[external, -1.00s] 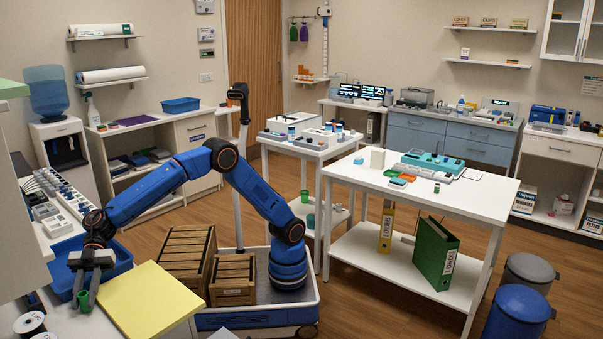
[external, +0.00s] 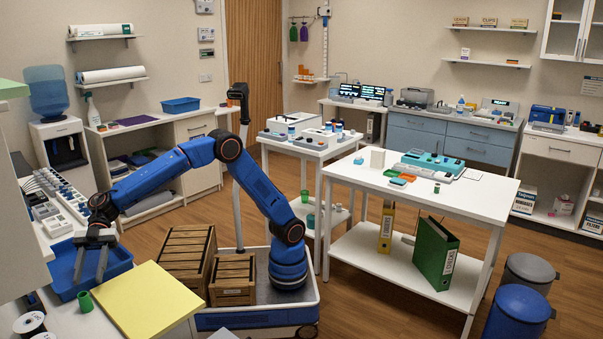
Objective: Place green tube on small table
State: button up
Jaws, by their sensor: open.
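A short green tube (external: 85,302) stands upright on the white counter (external: 65,322) at the lower left, just left of the yellow pad. My gripper (external: 89,277) is open and empty above the tube, with its two fingers pointing down and apart from it. A smaller white table (external: 318,154) stands in the middle back, with devices and small bottles on top. Another green cup (external: 304,196) and a teal one (external: 310,220) are at its lower shelf.
The yellow pad (external: 147,306) lies beside the tube, and a blue tray (external: 62,280) is behind the gripper. Wooden crates (external: 232,280) sit on my base. A larger white table (external: 345,174) stands to the right, with devices, small items and binders below.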

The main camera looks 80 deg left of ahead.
jog(key=shift+v, duration=2.15)
